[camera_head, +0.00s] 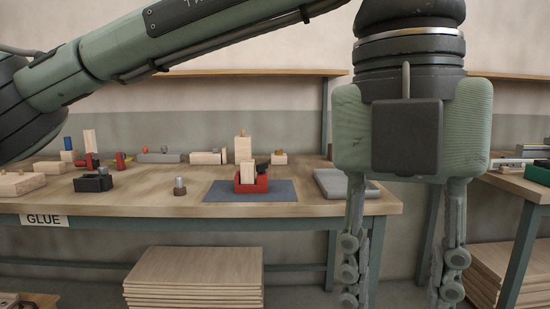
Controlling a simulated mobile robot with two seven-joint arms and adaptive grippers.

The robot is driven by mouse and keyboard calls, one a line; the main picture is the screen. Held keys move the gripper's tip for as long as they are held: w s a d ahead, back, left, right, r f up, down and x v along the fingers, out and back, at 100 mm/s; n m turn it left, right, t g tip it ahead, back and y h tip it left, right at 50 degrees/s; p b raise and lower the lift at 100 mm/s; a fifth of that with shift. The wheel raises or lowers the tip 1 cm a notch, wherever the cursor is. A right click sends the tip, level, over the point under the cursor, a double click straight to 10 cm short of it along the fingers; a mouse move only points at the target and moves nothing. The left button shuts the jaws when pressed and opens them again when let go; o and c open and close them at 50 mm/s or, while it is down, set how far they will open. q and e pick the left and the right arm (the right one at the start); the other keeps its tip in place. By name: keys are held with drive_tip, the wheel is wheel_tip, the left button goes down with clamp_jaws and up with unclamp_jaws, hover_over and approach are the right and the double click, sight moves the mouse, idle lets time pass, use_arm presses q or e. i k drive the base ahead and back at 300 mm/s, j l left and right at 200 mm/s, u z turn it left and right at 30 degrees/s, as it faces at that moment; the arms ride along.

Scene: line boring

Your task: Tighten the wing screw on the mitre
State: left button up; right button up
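A red holder (250,185), which looks like the mitre, sits on a dark grey mat (222,192) on the workbench. Light wooden blocks (243,150) stand upright in it. A small black part (262,168) at its right side may be the wing screw; it is too small to tell how it is turned. My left gripper (403,288) hangs in the foreground at right, fingers pointing down and wide apart. It is empty, to the right of the mitre and much closer to the camera; its fingertips reach the bottom edge. My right gripper is not in view.
A black clamp (93,183), a small brown-based piece (180,187) and several wooden blocks (205,158) lie on the bench (140,202). A grey tray (338,186) is right of the mat. Another bench (515,182) stands at right. Boards (194,278) are stacked below.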

sight(260, 167)
drive_tip(key=i+j, duration=0.1)
drive_tip(key=i, duration=0.55)
drive_tip(key=i+j, duration=0.15)
drive_tip(key=i, duration=0.5)
drive_tip(key=i+j+z, duration=0.1)
drive_tip(key=i, duration=0.5)
drive_tip(key=i+j, duration=0.2)
drive_tip(key=i, duration=0.45)
